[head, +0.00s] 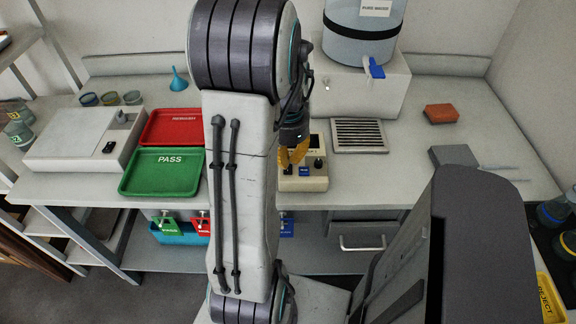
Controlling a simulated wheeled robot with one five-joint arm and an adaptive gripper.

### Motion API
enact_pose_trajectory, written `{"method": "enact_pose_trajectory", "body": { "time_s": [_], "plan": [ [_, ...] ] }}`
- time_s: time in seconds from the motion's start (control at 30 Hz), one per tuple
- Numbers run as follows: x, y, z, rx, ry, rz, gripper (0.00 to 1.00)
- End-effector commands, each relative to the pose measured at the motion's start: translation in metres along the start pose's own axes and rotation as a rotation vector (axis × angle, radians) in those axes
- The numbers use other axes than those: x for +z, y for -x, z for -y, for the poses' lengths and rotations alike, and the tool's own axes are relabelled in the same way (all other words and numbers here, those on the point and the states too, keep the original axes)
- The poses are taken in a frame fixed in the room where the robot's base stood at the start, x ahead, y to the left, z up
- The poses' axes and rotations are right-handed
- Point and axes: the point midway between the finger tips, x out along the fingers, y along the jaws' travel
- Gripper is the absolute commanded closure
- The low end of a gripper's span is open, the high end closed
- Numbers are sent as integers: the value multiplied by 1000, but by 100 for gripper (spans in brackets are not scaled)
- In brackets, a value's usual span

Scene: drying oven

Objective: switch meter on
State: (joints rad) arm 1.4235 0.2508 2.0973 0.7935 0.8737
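A small beige boxy device (312,184), which looks like the meter, stands on the bench near its front edge, just right of my arm. A blue patch (304,169) and a dark round knob (318,163) show on its face; its left part and top are partly hidden by my arm and gripper. Its switch and whether it is on cannot be made out. My gripper (292,157) has yellow fingers pointing down, over or in front of the device's face. Whether they touch it, or how far apart they are, I cannot tell.
Left of my arm are a green PASS tray (160,187), a red tray (165,126) and a white balance-like box (80,140). Right of the device are a grille (359,136), a water container (362,35) on a white box and an orange sponge (440,113). The right bench has free room.

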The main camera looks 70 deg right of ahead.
Motion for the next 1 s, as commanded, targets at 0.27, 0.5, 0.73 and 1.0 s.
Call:
{"method": "enact_pose_trajectory", "body": {
  "time_s": [0.27,0.5,0.73,1.0],
  "plan": [
    [0,-4,0,0,0,0,100],
    [0,-7,0,0,0,0,100],
    [0,-10,0,0,0,0,100],
    [0,-13,0,0,0,0,100]
  ]
}}
